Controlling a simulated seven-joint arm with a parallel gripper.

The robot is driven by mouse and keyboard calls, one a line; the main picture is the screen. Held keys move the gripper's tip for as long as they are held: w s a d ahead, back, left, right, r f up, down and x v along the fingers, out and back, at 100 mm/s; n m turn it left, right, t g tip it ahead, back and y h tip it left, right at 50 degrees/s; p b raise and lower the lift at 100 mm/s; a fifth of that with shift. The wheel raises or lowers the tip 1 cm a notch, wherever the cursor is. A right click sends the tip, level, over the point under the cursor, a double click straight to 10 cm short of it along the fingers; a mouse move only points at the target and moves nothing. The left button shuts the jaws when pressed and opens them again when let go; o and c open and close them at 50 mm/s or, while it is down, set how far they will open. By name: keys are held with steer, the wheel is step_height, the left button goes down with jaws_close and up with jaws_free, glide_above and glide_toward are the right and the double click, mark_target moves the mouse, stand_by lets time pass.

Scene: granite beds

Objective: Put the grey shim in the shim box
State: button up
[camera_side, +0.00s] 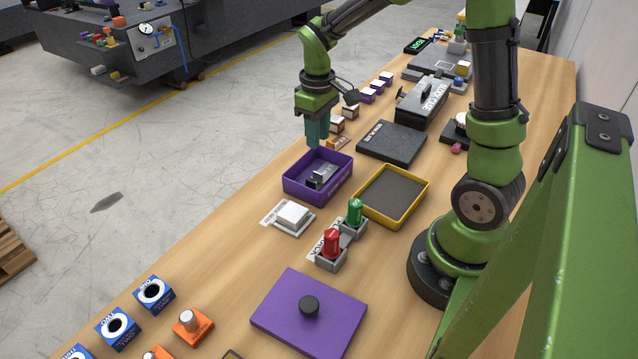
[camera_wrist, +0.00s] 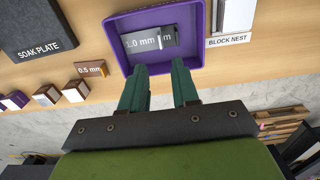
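An open purple box (camera_side: 300,193) stands on the wooden bench, and it also shows in the wrist view (camera_wrist: 199,30). A grey shim (camera_wrist: 143,41) marked 1.0 mm lies inside it, with another grey piece (camera_wrist: 169,34) partly beside or under it. Grey pieces show in the box in the side view (camera_side: 321,177). My gripper (camera_side: 317,143) hangs over the box's far-left edge, pointing down. In the wrist view its two fingers (camera_wrist: 160,73) are apart with nothing between them, clear of the shim.
A brown 0.5 mm shim (camera_wrist: 90,69) lies beside the box. A dark soak plate (camera_side: 391,142), a yellow-rimmed tray (camera_side: 417,197), a white block on its nest (camera_side: 292,214), and red (camera_side: 331,243) and green (camera_side: 355,212) knobs stand nearby. A purple lid (camera_side: 275,310) lies nearer the camera.

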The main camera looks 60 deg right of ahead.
steer(key=s+a+r+m+t+y, duration=0.2)
steer(key=s+a+r+m+t, duration=0.2)
steer(key=s+a+r+t, duration=0.3)
steer(key=s+a+r, duration=0.4)
steer(key=r, duration=0.1)
steer(key=shift+s+a+r, duration=0.15)
steer(key=shift+s+r, duration=0.15)
